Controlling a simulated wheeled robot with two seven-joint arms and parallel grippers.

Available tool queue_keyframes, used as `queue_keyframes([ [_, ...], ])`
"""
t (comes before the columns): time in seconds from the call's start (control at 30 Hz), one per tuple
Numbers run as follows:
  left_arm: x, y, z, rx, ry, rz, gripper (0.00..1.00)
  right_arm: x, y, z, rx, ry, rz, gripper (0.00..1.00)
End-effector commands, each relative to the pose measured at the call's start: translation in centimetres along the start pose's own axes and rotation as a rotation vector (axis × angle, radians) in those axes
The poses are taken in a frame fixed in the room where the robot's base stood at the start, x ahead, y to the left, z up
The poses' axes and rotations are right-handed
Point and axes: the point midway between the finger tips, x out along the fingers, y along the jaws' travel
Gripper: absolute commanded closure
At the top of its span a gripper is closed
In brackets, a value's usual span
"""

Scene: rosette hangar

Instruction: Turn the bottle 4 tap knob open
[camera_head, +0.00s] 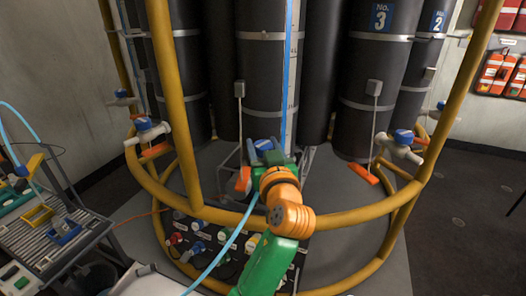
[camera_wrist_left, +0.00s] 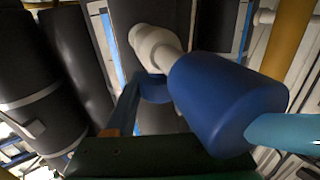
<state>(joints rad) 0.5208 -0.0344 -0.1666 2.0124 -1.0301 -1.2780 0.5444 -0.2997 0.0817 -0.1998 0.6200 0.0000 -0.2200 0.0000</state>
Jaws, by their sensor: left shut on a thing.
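My left gripper (camera_head: 266,150), on a green and orange arm, is at the tap in front of the centre black bottle (camera_head: 265,75). This bottle's number is not readable, but the bottle to its right is marked No. 3. In the left wrist view, a blue finger (camera_wrist_left: 125,108) is against a small blue knob (camera_wrist_left: 155,90) beside the white tap body (camera_wrist_left: 155,45). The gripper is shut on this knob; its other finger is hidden. A large blue coupling (camera_wrist_left: 225,105) is in line with the white tap and has a light blue hose (camera_wrist_left: 288,132). My right gripper is not in view.
Yellow rails (camera_head: 330,217) ring the bottles. Other white taps with blue knobs stand left (camera_head: 147,130) and right (camera_head: 400,145). The light blue hose (camera_head: 222,250) runs up beside my arm. A cart (camera_head: 60,240) stands at left; open floor (camera_head: 470,220) lies right.

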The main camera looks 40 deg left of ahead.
Motion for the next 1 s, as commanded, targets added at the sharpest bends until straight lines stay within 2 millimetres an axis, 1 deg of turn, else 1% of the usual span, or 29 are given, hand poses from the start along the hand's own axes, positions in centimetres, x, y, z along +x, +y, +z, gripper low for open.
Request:
queue_keyframes([
  [0.03, 0.0, 0.2, 0.5, -0.003, -0.002, -0.034, 1.0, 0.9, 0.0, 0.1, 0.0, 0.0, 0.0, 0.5],
  [0.1, 0.0, 0.1, 0.5, -0.002, -0.001, -0.093, 1.0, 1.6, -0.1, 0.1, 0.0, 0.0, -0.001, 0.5],
  [0.4, 0.0, 0.0, 0.3, 0.0, 0.001, -0.296, 1.0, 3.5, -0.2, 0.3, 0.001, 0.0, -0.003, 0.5],
  [0.7, 0.0, -0.1, 0.1, 0.0, 0.002, -0.399, 1.0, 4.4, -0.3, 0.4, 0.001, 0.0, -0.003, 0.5],
  [1.0, 0.0, -0.2, 0.1, 0.001, 0.001, -0.421, 1.0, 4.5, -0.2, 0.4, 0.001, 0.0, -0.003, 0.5],
])
